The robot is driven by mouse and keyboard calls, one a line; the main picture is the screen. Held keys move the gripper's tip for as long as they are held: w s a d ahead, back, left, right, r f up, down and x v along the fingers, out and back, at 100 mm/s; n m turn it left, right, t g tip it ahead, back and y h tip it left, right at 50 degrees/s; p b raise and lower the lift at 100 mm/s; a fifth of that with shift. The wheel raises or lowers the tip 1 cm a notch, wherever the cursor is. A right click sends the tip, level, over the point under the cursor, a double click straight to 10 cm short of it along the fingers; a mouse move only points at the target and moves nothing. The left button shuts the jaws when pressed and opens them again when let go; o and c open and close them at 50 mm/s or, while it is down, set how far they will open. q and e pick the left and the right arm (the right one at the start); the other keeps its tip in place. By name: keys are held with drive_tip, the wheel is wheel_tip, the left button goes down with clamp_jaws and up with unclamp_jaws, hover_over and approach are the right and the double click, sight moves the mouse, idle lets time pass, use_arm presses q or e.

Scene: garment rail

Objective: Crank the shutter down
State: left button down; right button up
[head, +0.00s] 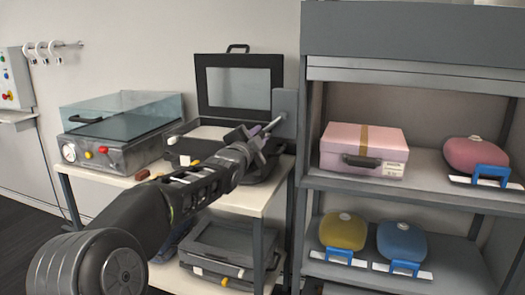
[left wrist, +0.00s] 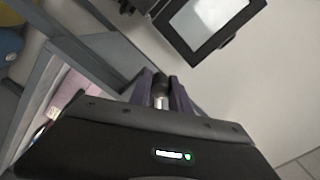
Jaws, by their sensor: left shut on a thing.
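The shutter (head: 410,75) is a light grey band under the dark grey top box of the shelf unit (head: 400,32); the shelves below it are open to view. A thin metal crank (head: 274,124) sticks out from a grey plate (head: 285,104) on the unit's left post. My left gripper (head: 258,138) is shut on the crank's handle, which its fingers mostly hide in the head view. In the left wrist view, the purple fingers (left wrist: 161,95) close around a dark and metallic grip (left wrist: 160,82). My right gripper is out of view.
A pink case (head: 363,143) and a pink rounded item (head: 476,154) stand on the upper shelf, yellow (head: 343,231) and blue (head: 402,241) ones below. Left of the unit, a table (head: 107,178) holds an open black case (head: 239,85) and a clear-lidded machine (head: 117,143) close to my arm.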

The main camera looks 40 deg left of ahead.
use_arm(q)
drive_tip(key=shift+s+a+r+m+b, duration=0.15)
drive_tip(key=shift+a+r+m, duration=0.1)
drive_tip(key=shift+m, duration=0.25)
drive_tip(key=shift+a+r+m+b, duration=0.15)
drive_tip(key=shift+r+m, duration=0.1)
drive_tip(key=shift+m, duration=0.25)
wheel_tip(320, 180, up, 6)
drive_tip(key=m+p, duration=0.2)
drive_tip(key=m, duration=0.7)
drive_tip(key=shift+s+a+m, duration=0.15)
drive_tip(key=shift+a+m, duration=0.15)
drive_tip(key=shift+a, duration=0.1)
drive_tip(key=c, duration=1.2)
unclamp_jaws()
drive_tip(key=shift+c, duration=0.2)
